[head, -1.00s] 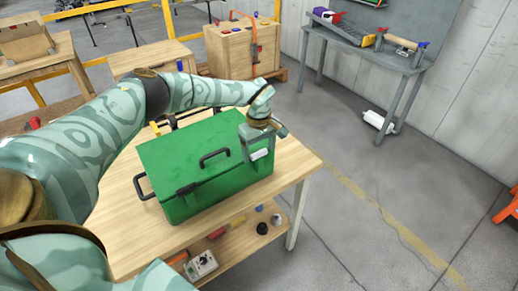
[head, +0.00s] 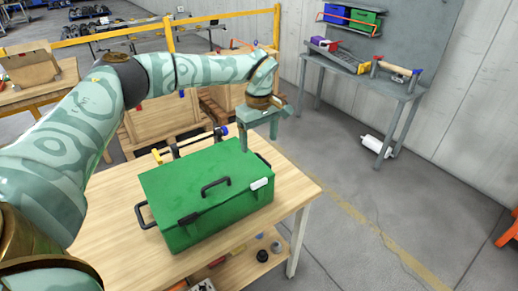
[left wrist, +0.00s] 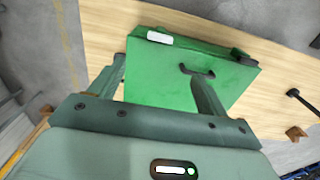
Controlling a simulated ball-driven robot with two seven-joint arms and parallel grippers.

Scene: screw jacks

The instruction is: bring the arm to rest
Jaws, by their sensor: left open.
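My left gripper (head: 259,142) is open and empty. It hangs above the far right part of the green toolbox (head: 190,180), with its fingers pointing down. The toolbox is closed, with a black top handle, a black side handle, a dark latch and a white latch piece. It stands on the wooden workbench (head: 110,215). In the left wrist view my gripper's fingers (left wrist: 155,72) spread over the toolbox (left wrist: 160,88), with nothing between them. The right gripper is out of view.
A bar clamp (head: 190,143) lies behind the toolbox. Small parts sit on the bench's lower shelf. Wooden crates (head: 165,120) stand behind the bench. A grey bench (head: 365,72) with tools is at the back right.

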